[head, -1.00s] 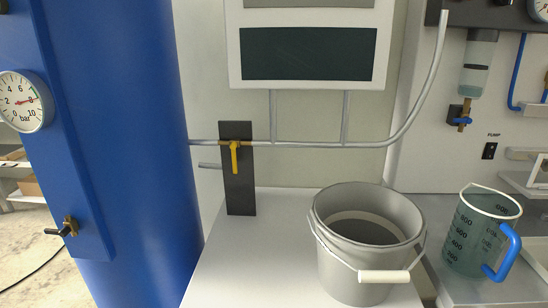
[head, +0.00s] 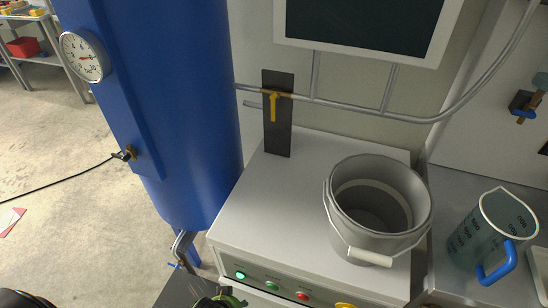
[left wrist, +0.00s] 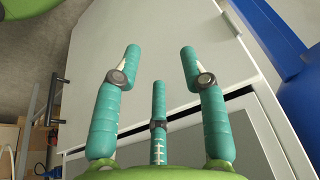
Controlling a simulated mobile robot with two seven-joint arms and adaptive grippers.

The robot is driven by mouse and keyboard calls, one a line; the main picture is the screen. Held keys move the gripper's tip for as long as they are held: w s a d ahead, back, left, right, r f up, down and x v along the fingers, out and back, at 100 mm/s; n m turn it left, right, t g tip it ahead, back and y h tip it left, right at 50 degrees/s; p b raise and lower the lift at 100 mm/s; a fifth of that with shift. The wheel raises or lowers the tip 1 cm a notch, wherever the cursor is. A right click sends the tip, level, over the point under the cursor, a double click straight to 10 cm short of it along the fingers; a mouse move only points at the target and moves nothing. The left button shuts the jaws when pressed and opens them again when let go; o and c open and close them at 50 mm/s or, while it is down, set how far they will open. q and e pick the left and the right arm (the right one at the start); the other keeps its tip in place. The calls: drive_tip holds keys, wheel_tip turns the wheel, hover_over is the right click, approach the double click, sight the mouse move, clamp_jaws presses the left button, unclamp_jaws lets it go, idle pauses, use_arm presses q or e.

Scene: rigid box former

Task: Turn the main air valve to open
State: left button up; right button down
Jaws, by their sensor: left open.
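A yellow lever valve (head: 273,105) sits on the grey pipe coming out of the blue tank, in front of a dark upright plate (head: 279,138). Its handle hangs straight down, across the level pipe. I take it for the main air valve. My left gripper (left wrist: 159,60) is open and empty in the left wrist view, its teal fingers spread in front of a pale cabinet face (left wrist: 150,45). The valve is not in that view. In the head view only a green part of what seems my left gripper shows at the bottom edge, well below the valve. My right gripper is not in view.
The blue tank (head: 170,80) with a gauge (head: 84,56) and small cock (head: 124,153) stands left. A grey bucket (head: 345,215) and a jug (head: 470,240) stand right. Lit buttons (head: 272,286) line the cabinet front. The cabinet top before the valve is clear.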

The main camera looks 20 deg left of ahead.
sight(274, 115)
use_arm(q)
wheel_tip(274, 115, up, 25)
drive_tip(key=s+p, duration=0.2)
drive_tip(key=p, duration=0.6)
drive_tip(key=w+r+t, duration=0.2)
drive_tip(key=w, duration=0.3)
drive_tip(key=w+r+t, duration=0.2)
drive_tip(key=w, duration=0.4)
drive_tip(key=w+d+r+t+h, duration=0.1)
drive_tip(key=w+r+t, duration=0.1)
drive_tip(key=w, duration=0.4)
drive_tip(key=shift+w+r+n+t, duration=0.25)
drive_tip(key=shift+r+n+t, duration=0.05)
drive_tip(key=shift+t, duration=0.3)
drive_tip(key=shift+w+a+r+n+t+y+p, duration=0.1)
drive_tip(key=shift+w+a+r+n+t+p, duration=0.15)
drive_tip(key=shift+w+r+t, duration=2)
drive_tip(key=shift+w+r+n+y+p, duration=0.25)
drive_tip(key=shift+w+r, duration=0.7)
drive_tip(key=shift+w, duration=2.9)
drive_tip(key=shift+w+a+r+n+t+h+p, duration=0.15)
drive_tip(key=shift+w+r+t+p, duration=0.2)
drive_tip(key=shift+w+r+t, duration=1.9)
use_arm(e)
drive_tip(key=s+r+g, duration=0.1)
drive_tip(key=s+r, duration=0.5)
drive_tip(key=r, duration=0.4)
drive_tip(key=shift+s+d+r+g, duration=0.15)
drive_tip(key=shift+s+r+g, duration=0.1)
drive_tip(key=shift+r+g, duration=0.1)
